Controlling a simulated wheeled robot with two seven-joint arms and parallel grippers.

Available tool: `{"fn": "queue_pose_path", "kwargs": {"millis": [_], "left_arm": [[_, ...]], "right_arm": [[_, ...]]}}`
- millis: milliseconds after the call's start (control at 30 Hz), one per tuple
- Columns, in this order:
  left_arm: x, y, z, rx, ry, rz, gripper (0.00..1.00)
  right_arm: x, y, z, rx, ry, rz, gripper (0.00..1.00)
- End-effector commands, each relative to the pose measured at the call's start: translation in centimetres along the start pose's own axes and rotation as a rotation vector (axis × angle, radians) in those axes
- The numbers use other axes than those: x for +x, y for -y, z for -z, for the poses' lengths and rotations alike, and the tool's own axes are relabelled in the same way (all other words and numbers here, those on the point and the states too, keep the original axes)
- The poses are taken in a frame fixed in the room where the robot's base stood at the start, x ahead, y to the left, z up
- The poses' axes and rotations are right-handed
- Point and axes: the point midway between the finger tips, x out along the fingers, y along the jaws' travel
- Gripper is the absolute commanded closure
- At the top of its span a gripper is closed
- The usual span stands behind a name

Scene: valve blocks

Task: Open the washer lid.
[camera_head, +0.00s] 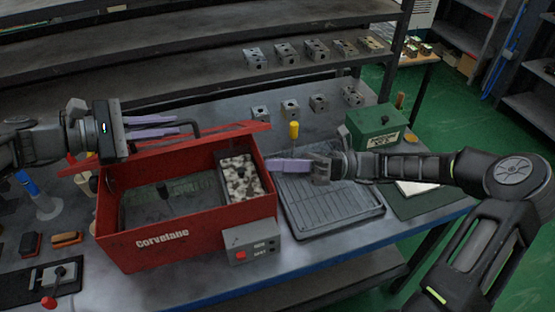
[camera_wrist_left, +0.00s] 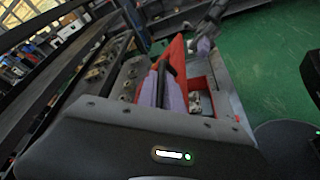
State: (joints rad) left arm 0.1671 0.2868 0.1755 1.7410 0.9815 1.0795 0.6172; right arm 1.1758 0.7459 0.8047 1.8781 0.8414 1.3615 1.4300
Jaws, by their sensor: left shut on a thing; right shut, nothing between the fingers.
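The washer is a red open-topped box (camera_head: 190,237) marked "Corvelabe" on the table. Its red lid (camera_head: 232,137) stands raised along the back edge, seen nearly edge-on, and the inside of the box shows. A black handle (camera_head: 187,131) is on the lid. My left gripper (camera_head: 172,127) has its purple fingers shut on this handle; the lid (camera_wrist_left: 176,50) and fingers also show in the left wrist view. My right gripper (camera_head: 275,166) is shut and empty, just right of the box, above a grey ribbed tray.
Inside the box is a speckled block (camera_head: 241,182). A grey control box (camera_head: 252,243) with a red button sits at its front right. The ribbed tray (camera_head: 330,222) and a green box (camera_head: 376,128) are to the right. Several metal valve blocks (camera_head: 290,108) stand behind.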

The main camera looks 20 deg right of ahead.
Motion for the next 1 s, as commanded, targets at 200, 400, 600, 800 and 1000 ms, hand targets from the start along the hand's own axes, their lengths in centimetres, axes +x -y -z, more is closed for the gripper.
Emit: {"fn": "queue_pose_path", "kwargs": {"millis": [200, 400, 600, 800, 1000], "left_arm": [[-0.1, -0.1, 0.2, -0.002, -0.004, -0.005, 1.0], [-0.1, -0.1, 0.2, -0.002, -0.004, -0.005, 1.0], [-0.1, -0.1, 0.2, -0.003, -0.004, -0.005, 1.0], [-0.1, -0.1, 0.2, -0.003, -0.004, -0.004, 1.0], [-0.1, -0.1, 0.2, -0.003, -0.004, -0.004, 1.0]], "right_arm": [[4.1, -0.1, 0.1, 0.002, 0.0, -0.004, 1.0], [8.2, -0.1, 0.1, 0.001, 0.0, -0.004, 1.0], [8.5, 0.1, -3.0, -0.003, 0.0, 0.002, 1.0], [8.7, 0.0, -3.9, -0.001, 0.0, 0.002, 1.0], [8.7, 0.0, -3.9, -0.001, 0.0, 0.002, 1.0]]}}
